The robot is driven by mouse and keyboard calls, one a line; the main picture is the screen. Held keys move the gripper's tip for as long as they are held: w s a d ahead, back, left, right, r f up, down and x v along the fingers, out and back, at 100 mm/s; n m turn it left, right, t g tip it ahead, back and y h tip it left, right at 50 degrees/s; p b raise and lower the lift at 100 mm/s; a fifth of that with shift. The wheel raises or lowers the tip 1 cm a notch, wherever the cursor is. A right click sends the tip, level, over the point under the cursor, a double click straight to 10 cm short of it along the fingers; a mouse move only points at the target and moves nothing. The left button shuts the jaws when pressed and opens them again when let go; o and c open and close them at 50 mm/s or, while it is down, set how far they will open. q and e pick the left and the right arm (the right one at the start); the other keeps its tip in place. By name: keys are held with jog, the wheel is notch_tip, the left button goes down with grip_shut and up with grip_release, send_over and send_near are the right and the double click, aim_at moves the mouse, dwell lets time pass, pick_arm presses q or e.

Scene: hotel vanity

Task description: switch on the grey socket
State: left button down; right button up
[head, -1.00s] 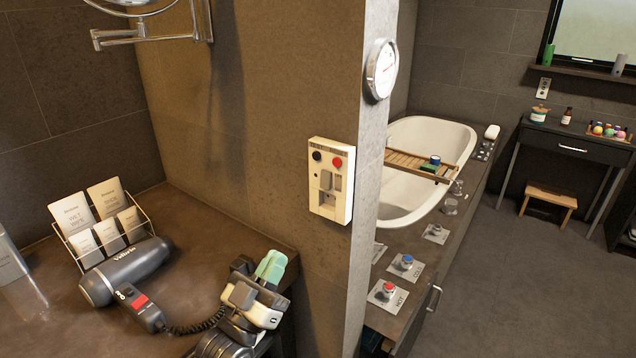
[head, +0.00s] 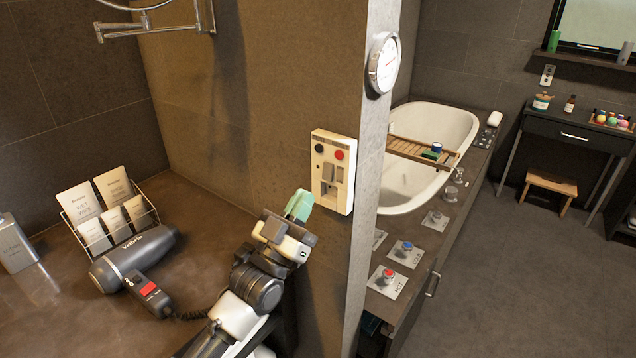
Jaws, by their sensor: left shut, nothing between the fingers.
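A cream wall socket panel (head: 345,196) is mounted on the wall face left of the corner. It has a black button (head: 319,148) and a red button (head: 339,155) at the top, with grey parts (head: 328,175) below them. My left gripper (head: 299,205) has green fingertips, is shut and holds nothing. Its tips are just left of the panel's lower left edge; I cannot tell whether they touch it. My right gripper is not in view.
A dark hair dryer (head: 135,255) with a coiled cord and a wire rack of cards (head: 108,212) stand on the counter at left. A round gauge (head: 383,63) hangs on the wall end. The bathtub (head: 455,122) and tap controls lie beyond the corner.

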aim_at(326, 176)
pick_arm(q)
jog(key=shift+w+d, duration=0.7)
jog(key=shift+w, duration=0.3)
jog(key=shift+w+d, duration=0.7)
jog(key=shift+w, duration=0.25)
jog(key=shift+f, duration=0.1)
jog(key=b, duration=0.2)
jog(key=shift+w+d+f+b, duration=0.15)
jog(key=shift+w+f+b, duration=0.05)
jog(key=shift+f+b, duration=0.2)
jog(key=shift+r+p, duration=0.45)
jog(key=shift+p, duration=0.05)
jog(key=shift+f, duration=0.1)
